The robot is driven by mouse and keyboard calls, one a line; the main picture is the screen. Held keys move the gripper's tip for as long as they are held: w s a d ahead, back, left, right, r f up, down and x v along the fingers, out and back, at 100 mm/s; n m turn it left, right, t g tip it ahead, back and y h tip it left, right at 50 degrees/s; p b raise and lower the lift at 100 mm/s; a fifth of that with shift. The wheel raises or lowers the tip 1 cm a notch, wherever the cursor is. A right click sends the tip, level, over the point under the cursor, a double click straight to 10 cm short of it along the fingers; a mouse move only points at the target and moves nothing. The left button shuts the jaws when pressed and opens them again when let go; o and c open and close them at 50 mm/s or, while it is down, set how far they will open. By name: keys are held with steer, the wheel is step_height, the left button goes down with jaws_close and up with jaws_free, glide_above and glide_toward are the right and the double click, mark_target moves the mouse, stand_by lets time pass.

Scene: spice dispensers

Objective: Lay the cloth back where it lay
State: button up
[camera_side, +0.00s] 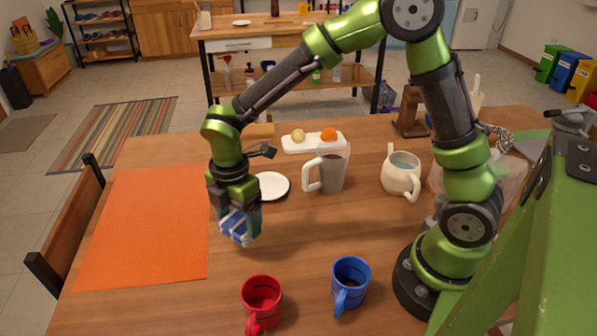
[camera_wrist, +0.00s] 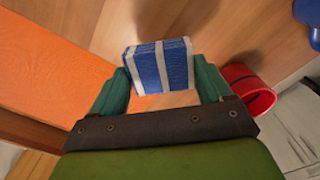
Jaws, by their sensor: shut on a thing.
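The cloth (camera_side: 235,227) is blue with white stripes and looks folded into a small block. My gripper (camera_side: 240,218) is shut on it and holds it over the wooden table, just right of the orange mat. In the wrist view the cloth (camera_wrist: 160,65) sits between the two green fingers (camera_wrist: 163,90). The fingers cover its side edges. I cannot tell from the side view exactly how far it is above the table.
An orange mat (camera_side: 150,225) covers the table's left part. A red mug (camera_side: 262,300) and a blue mug (camera_side: 349,283) stand in front. Behind are a white plate (camera_side: 271,185), a grey pitcher (camera_side: 330,172) and a cream jug (camera_side: 401,175). Bare table (camera_side: 300,235) lies between them.

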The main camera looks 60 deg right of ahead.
steer(key=shift+f, duration=3)
steer(key=shift+f, duration=0.1)
steer(key=o, duration=0.9)
steer(key=shift+o, duration=0.2)
